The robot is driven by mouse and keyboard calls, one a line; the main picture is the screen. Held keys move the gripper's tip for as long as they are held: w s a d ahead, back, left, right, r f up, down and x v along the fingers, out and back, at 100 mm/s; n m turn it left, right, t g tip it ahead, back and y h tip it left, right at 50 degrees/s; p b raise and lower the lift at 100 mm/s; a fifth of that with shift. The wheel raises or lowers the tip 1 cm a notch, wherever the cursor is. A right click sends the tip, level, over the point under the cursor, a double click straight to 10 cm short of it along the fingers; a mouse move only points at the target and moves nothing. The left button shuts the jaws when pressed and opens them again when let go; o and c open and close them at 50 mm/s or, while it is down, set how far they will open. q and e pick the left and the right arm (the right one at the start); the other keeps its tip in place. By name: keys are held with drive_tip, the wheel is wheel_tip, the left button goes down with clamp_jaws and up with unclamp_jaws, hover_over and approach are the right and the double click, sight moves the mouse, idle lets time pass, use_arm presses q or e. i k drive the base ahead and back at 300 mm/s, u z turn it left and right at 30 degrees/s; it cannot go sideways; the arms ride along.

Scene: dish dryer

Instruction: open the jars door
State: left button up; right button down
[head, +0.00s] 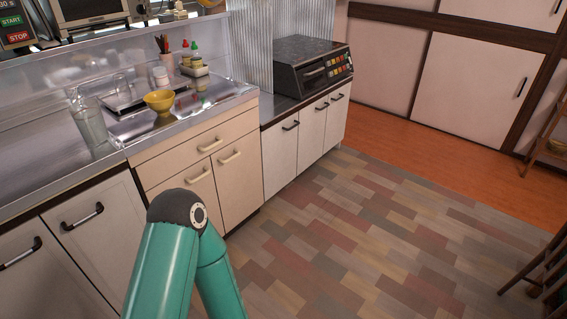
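I cannot tell which door is the jars door, and no jars show behind any door. Closed white cupboard doors (97,232) with dark bar handles stand at the lower left. Closed cream doors (240,188) with pale handles are under a cream drawer (205,147). More closed white doors (281,155) with dark handles are to the right of them. A teal bent arm of mine rises at the bottom, in front of the cupboards. Neither gripper is in view.
A steel counter (45,150) holds a clear glass vessel (90,122), a yellow bowl (159,101) and bottles (195,62). A black appliance (312,66) stands farther right. The patterned floor (350,235) is clear in the middle. A dark wooden chair (545,275) is at the lower right.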

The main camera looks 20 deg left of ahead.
sight(236, 167)
drive_tip(key=u, duration=0.15)
drive_tip(key=i, duration=0.85)
drive_tip(key=u, duration=1.15)
drive_tip(key=i, duration=1.15)
drive_tip(key=u, duration=0.3)
drive_tip(key=k, duration=0.85)
drive_tip(key=u, duration=0.2)
drive_tip(key=i, duration=0.85)
drive_tip(key=z, duration=0.1)
